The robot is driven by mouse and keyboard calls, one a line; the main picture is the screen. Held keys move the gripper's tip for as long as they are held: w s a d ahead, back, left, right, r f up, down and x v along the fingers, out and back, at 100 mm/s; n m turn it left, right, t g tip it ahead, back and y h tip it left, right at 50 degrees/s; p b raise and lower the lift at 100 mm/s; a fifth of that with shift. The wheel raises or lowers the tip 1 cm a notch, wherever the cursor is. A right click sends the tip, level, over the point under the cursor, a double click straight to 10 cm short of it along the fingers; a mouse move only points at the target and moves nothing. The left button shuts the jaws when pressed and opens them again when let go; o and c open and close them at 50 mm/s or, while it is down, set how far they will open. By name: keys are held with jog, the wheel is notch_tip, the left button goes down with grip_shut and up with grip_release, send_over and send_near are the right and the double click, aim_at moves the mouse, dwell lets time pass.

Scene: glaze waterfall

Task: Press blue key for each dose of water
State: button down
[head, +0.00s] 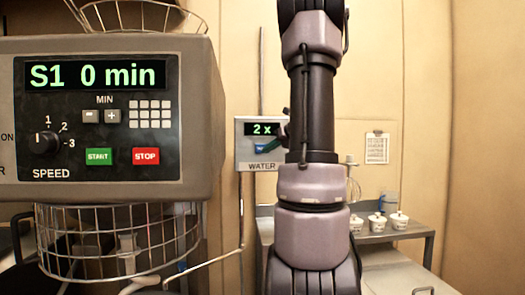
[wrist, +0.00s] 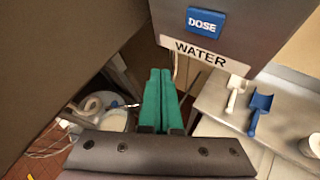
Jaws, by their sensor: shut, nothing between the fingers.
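The grey water box (head: 245,150) hangs on the back wall in the head view, partly hidden behind my arm. Its display (head: 262,129) reads "2 x", and a WATER label sits below. In the wrist view the blue key marked DOSE (wrist: 205,22) is on the box's face, above the WATER label (wrist: 194,52). My gripper (wrist: 160,72) has green fingers pressed together with nothing between them. In that picture the fingertips lie below and left of the blue key, apart from it. In the head view the fingers are mostly hidden by my arm.
A mixer panel (head: 97,120) reading "S1 0 min" fills the left, with a wire guard (head: 120,238) below. A side table (head: 400,229) at right holds several white cups. A blue scoop (wrist: 259,108) and a white scoop (wrist: 236,88) lie on a grey surface.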

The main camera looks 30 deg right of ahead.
send_near(258, 152)
jog(key=shift+a+x, duration=0.15)
jog(key=shift+x, duration=1)
jog(key=shift+a+x, duration=0.1)
jog(key=shift+x, duration=1)
jog(key=shift+d+f, duration=0.1)
dwell(0.5)
jog(key=shift+w+d, duration=0.1)
jog(key=shift+w, duration=0.2)
jog(key=shift+w+d, duration=0.2)
jog(key=shift+w, duration=0.25)
dwell(0.7)
jog(key=shift+s+a, duration=0.4)
jog(key=shift+s, duration=0.45)
jog(key=shift+s+a, duration=0.35)
jog(key=shift+s, duration=0.4)
jog(key=shift+s+a, duration=0.4)
jog(key=shift+s, duration=0.35)
jog(key=shift+s+a, duration=0.35)
jog(key=shift+s, duration=0.4)
